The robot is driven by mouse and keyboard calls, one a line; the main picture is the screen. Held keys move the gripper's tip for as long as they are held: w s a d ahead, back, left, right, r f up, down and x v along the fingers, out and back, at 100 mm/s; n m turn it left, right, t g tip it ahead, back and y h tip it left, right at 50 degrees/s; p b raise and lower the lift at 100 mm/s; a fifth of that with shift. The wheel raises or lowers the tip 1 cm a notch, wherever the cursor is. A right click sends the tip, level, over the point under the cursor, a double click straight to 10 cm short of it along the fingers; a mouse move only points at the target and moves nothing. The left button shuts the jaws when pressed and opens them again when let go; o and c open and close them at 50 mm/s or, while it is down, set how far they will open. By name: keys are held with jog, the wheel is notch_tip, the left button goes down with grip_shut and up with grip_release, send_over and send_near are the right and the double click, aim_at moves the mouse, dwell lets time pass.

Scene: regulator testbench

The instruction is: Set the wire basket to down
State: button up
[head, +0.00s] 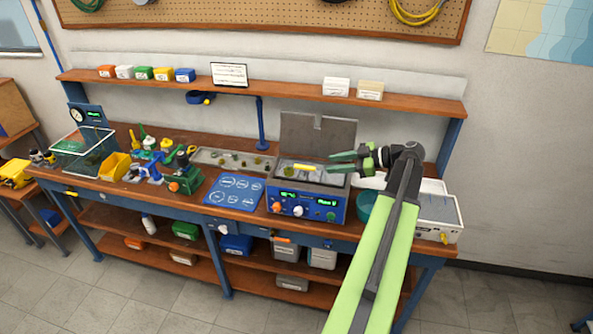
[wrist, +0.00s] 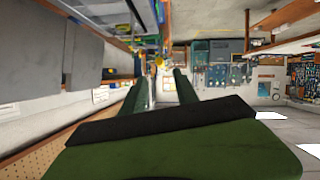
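The blue bench unit (head: 305,203) has a raised grey lid (head: 318,135) and an open tank at the right middle of the bench. A yellow bar (head: 307,168), which looks like the wire basket's handle, shows at the tank's top. The basket's mesh is too small to make out, so I cannot tell its height. My gripper (head: 336,162) is over the tank's right side, its fingers pointing left toward the yellow bar. Its two green fingers are apart and empty, also in the wrist view (wrist: 161,80). A small yellow thing (wrist: 160,62) shows beyond the fingertips there.
A teal bowl (head: 364,204) and a white box-like unit (head: 438,215) stand right of the blue unit. A blue mat (head: 234,192) and a parts tray (head: 222,160) lie to its left. The shelf (head: 260,88) with small boxes runs behind, above the lid.

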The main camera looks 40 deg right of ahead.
aim_at(300, 168)
jog(key=b+x, duration=0.4)
jog(key=x, duration=1)
grip_shut()
dwell(0.8)
